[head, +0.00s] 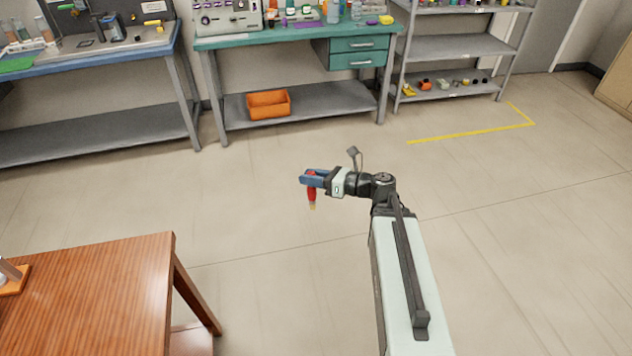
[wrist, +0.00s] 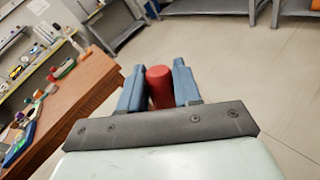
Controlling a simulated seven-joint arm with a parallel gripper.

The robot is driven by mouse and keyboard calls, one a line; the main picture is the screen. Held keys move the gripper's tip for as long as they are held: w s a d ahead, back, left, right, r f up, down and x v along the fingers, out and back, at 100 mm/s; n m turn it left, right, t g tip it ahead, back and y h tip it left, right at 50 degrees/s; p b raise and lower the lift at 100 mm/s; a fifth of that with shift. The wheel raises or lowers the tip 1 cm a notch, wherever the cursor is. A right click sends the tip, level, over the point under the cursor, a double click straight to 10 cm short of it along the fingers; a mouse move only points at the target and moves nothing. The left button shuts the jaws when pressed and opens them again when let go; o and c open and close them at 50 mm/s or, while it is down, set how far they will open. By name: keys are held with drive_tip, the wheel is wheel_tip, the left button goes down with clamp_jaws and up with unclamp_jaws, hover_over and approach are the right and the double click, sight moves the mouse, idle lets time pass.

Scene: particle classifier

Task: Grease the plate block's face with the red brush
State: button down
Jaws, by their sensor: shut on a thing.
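My gripper (head: 313,178) is shut on the red brush (head: 311,194) and holds it in the air over the open floor. The brush has a red handle and hangs roughly upright, with its pale tip down. In the wrist view, the red handle (wrist: 159,84) sits between the two blue fingers of my gripper (wrist: 158,70); the tip is hidden there. I cannot pick out the plate block for certain in either view.
A wooden table (head: 110,290) stands at the lower left, with an orange-based object (head: 14,284) cut off at its edge. A teal workbench (head: 290,38) with an orange bin (head: 269,104) and a grey shelf rack (head: 455,46) stand at the back. The floor around my gripper is clear.

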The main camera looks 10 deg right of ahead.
drive_tip(key=s+a+r+n+g+y, duration=0.1)
drive_tip(key=s+a+n+g, duration=0.3)
drive_tip(key=a, duration=1)
drive_tip(key=s+a+r+n+g+y, duration=0.15)
drive_tip(key=s+a+g, duration=0.3)
drive_tip(key=a, duration=0.85)
drive_tip(key=s+a+r+n+g+y, duration=0.1)
drive_tip(key=s+a+n+g, duration=0.4)
drive_tip(key=a, duration=0.9)
drive_tip(key=s+a+r+n+g+h, duration=0.2)
drive_tip(key=s+a+r+g, duration=0.1)
drive_tip(key=s+a, duration=1)
drive_tip(key=s+a+r+n+g+h, duration=0.1)
drive_tip(key=s+a+r+n+g, duration=0.15)
drive_tip(key=s+a, duration=0.95)
drive_tip(key=s+a+r+n+g+h, duration=0.25)
drive_tip(key=s+a, duration=0.75)
drive_tip(key=s, duration=0.6)
drive_tip(key=w+a+r+m+t+y, duration=0.4)
drive_tip(key=w+a+m+t+y, duration=0.2)
drive_tip(key=w+a+t, duration=0.45)
drive_tip(key=shift+n+g, duration=0.25)
drive_tip(key=shift+g, duration=0.15)
drive_tip(key=shift+w+a+f, duration=0.1)
drive_tip(key=shift+a+f, duration=0.05)
drive_tip(key=shift+f, duration=2.55)
drive_tip(key=shift+r, duration=0.1)
